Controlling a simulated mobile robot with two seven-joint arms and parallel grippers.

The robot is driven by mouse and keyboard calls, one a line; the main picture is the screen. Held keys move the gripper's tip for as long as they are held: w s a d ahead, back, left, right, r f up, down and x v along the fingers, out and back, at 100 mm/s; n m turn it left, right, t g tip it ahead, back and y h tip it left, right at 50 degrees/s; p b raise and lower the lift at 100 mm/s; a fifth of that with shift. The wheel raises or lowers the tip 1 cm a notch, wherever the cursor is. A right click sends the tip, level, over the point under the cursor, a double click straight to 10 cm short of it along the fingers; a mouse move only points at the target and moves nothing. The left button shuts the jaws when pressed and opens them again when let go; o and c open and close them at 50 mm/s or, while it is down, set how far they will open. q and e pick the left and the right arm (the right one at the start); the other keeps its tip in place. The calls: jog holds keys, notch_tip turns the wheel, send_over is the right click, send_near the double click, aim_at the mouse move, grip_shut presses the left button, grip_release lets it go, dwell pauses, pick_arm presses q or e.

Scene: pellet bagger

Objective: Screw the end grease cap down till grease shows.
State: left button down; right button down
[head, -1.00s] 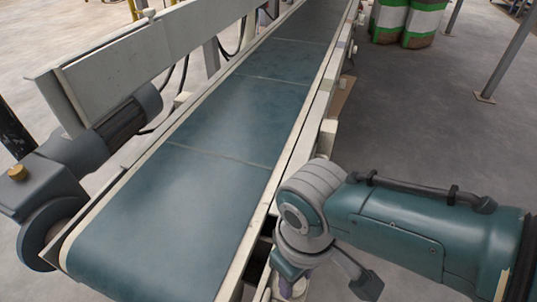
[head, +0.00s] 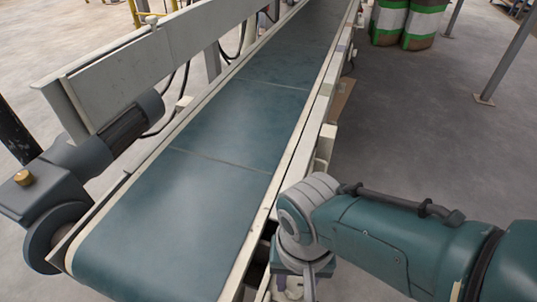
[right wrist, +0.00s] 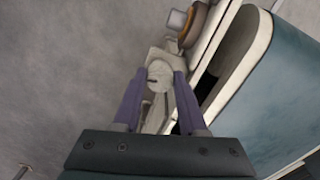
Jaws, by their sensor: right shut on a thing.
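The grease cap (right wrist: 159,76) is a small round pale grey cap with a dark slot-like mark, seen nearly face-on in the right wrist view. It sits on a pale bracket beside the conveyor's end. My right gripper (right wrist: 160,82) has its two purple fingers on either side of the cap and is shut on it. No grease is visible around the cap. In the head view my right wrist is at the belt's near right edge, and its fingers and the cap are hidden at the bottom. My left gripper is not in view.
The green conveyor belt (head: 222,125) runs away between pale side rails. A grey gearmotor (head: 75,160) with a brass plug (head: 24,177) stands at the left. Open floor (head: 415,120) is to the right.

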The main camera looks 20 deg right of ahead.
aim_at(295, 284)
jog(key=shift+m, duration=0.4)
jog(key=shift+c, duration=2.2)
grip_release()
jog(key=shift+r, duration=0.15)
notch_tip(295, 284, up, 10)
jog(key=p, duration=0.9)
